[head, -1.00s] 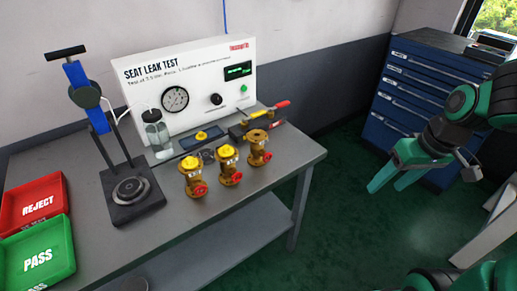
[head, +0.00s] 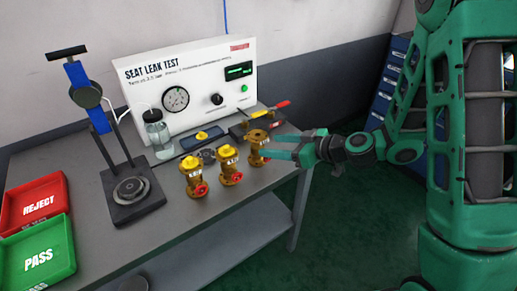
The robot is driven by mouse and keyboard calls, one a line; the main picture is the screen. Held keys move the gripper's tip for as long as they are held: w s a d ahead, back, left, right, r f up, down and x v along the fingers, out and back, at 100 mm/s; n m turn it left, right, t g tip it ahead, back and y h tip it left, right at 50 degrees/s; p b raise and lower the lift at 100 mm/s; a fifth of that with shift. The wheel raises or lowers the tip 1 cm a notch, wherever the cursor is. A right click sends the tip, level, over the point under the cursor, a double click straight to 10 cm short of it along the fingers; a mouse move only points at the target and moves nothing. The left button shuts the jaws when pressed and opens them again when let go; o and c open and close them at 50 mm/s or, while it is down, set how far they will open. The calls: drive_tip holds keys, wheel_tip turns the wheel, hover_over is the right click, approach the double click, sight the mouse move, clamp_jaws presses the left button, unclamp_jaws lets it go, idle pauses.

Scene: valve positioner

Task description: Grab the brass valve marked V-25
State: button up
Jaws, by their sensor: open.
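Three brass valves with red handwheels stand upright in a row on the bench: the left valve (head: 193,178), the middle valve (head: 229,166) and the right valve (head: 257,148). The left and middle ones have yellow tops; the right one has a bare brass flange on top. No V-25 marking is legible on any of them. My gripper (head: 270,145) is open and reaches in from the right, its fingertips at the right valve's right side. I cannot tell whether they touch it. The lower finger partly hides its handwheel.
The seat leak test box (head: 190,85) stands behind the valves. A blue-and-black press stand (head: 135,195) is left of them, with the red REJECT tray (head: 62,192) and green PASS tray (head: 68,262) further left. A red-and-yellow-handled tool (head: 270,110) lies behind the right valve.

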drive_tip(key=x, duration=0.5)
drive_tip(key=shift+w+a+f, duration=0.1)
drive_tip(key=shift+w+a, duration=0.2)
drive_tip(key=shift+s+x, duration=0.25)
drive_tip(key=shift+x, duration=2.3)
drive_tip(key=shift+a, duration=0.15)
clamp_jaws()
